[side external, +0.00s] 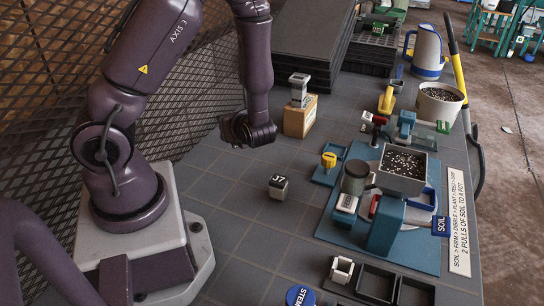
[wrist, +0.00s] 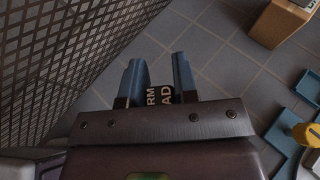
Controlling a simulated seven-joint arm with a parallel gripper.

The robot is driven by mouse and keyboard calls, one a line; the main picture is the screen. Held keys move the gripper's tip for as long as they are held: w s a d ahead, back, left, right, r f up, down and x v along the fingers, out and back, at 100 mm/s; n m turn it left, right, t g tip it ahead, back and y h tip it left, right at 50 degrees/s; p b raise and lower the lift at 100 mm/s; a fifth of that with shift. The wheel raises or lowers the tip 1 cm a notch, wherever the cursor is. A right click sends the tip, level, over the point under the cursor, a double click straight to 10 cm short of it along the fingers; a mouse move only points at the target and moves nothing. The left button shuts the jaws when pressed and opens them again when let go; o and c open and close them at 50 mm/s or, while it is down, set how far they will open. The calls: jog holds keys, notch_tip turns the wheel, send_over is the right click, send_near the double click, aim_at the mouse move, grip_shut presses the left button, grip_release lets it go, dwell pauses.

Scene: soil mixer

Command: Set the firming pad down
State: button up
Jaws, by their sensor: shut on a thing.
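My gripper (wrist: 158,62) points its two blue fingers down over the grey tiled bench. It is shut on the firming pad (wrist: 160,95), whose dark top with part of a white label shows between the fingers in the wrist view. The pad's lower part is hidden, so I cannot tell whether it touches the bench. In the side external view my gripper (side external: 248,129) is left of the wooden block, and its fingers and the pad cannot be made out.
A wooden block (side external: 300,120) carries a pale item. A small labelled cube (side external: 278,186) stands alone on the bench. A yellow-topped tool (side external: 328,160) sits in a blue tray. The soil mixer (side external: 386,215) is to the right. A mesh screen (wrist: 60,70) borders the left.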

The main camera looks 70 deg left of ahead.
jog(key=w+a+f, duration=0.2)
jog(key=w+f, duration=0.1)
jog(key=w+a+f, duration=0.3)
jog(key=w, duration=0.1)
jog(key=w+a+f, duration=0.3)
jog(key=w, duration=0.1)
jog(key=shift+f, duration=0.2)
jog(key=shift+w+a+f, duration=0.1)
jog(key=shift+a+f, duration=0.05)
jog(key=shift+f, duration=0.1)
jog(key=shift+w+f, duration=0.15)
jog(key=shift+f, duration=1.5)
jog(key=shift+f, duration=0.2)
jog(key=o, duration=0.9)
jog(key=shift+o, duration=0.2)
